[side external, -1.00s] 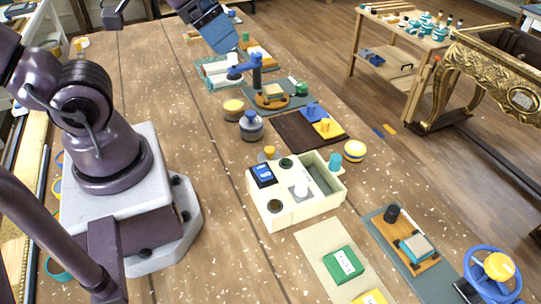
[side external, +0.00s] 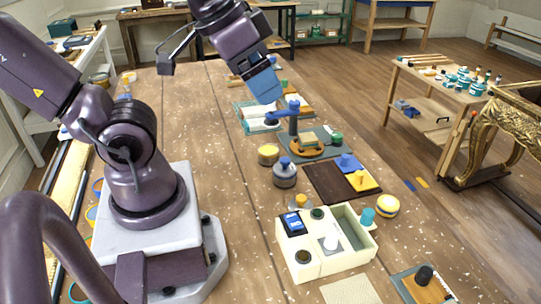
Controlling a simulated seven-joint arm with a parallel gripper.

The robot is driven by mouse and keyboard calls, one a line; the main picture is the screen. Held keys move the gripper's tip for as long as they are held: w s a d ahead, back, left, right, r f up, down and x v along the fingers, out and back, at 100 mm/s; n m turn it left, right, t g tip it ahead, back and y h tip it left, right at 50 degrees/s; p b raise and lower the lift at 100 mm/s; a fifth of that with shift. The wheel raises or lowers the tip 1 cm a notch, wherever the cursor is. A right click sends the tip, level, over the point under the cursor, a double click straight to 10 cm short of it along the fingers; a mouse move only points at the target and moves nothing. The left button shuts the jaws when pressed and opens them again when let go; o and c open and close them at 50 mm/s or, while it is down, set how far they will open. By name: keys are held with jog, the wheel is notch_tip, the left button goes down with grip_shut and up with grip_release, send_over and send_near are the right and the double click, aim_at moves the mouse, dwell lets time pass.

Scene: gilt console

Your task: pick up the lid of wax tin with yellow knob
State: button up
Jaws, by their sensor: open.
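A yellow knob (side external: 301,200) shows just behind the white divided caddy (side external: 322,264). It seems to top a small grey tin, mostly hidden by the caddy's back wall. A similar grey tin with a blue knob (side external: 285,174) stands upright farther back, in full view. My gripper (side external: 268,100) is the blue end of the arm. It is high and far back, well away from the yellow knob and close in the picture to a blue stand. It is open. Its fingers are too small to make out, and I see nothing held.
A yellow-topped tin (side external: 268,154) stands behind the blue-knobbed one. A brown board (side external: 323,184) bears blue and yellow knobbed squares. A yellow-and-white round tin (side external: 387,207) is at right. The table left of these is clear.

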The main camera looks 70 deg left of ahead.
jog(key=c, duration=0.4)
jog(key=shift+f, duration=0.1)
jog(key=n+g, duration=0.6)
jog(key=n, duration=1.8)
send_over(302, 198)
jog(key=f, duration=2.8)
jog(key=shift+a, duration=0.25)
jog(key=shift+d+f, duration=0.15)
jog(key=shift+f, duration=1.4)
jog(key=shift+d+f, duration=0.1)
jog(key=shift+f, duration=1.4)
